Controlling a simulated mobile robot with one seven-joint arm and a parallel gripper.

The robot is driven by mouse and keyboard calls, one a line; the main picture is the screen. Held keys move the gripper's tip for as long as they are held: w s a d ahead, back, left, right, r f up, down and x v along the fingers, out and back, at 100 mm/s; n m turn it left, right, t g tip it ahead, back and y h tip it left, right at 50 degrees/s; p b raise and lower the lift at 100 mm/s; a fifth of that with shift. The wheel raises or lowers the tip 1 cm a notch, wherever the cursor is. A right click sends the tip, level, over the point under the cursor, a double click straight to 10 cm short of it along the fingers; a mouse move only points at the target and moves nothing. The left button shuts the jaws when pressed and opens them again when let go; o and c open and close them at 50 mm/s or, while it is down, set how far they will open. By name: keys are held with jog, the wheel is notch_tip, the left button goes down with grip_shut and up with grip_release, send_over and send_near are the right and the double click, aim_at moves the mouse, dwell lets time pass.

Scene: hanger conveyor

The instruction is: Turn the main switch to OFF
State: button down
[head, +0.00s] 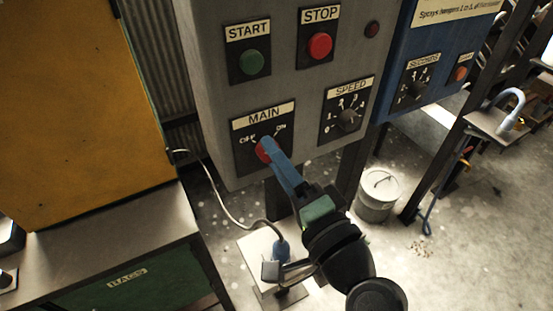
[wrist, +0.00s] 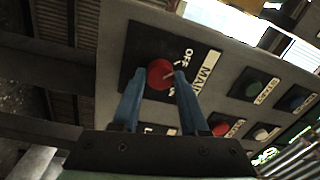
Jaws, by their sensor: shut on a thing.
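The main switch is a red knob (head: 264,149) on a black plate under the label MAIN (head: 263,116), low on the grey control panel (head: 215,85). OFF is printed at its upper left and ON at its upper right. My gripper (head: 268,148) reaches up to the knob, with its blue fingers shut on it. In the wrist view the red knob (wrist: 160,73) sits between the two fingertips (wrist: 158,76), and a pale pointer line shows on its face. In the head view the fingers hide part of the knob, so its setting is hard to read there.
A green START button (head: 252,62), a red STOP button (head: 320,45) and a SPEED dial (head: 347,120) are on the same panel. A blue box (head: 425,60) stands at the right. A yellow cabinet (head: 75,100) is at the left.

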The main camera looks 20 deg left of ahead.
jog(key=shift+c, duration=2.1)
grip_release()
jog(key=b+v, duration=0.1)
jog(key=v, duration=1.2)
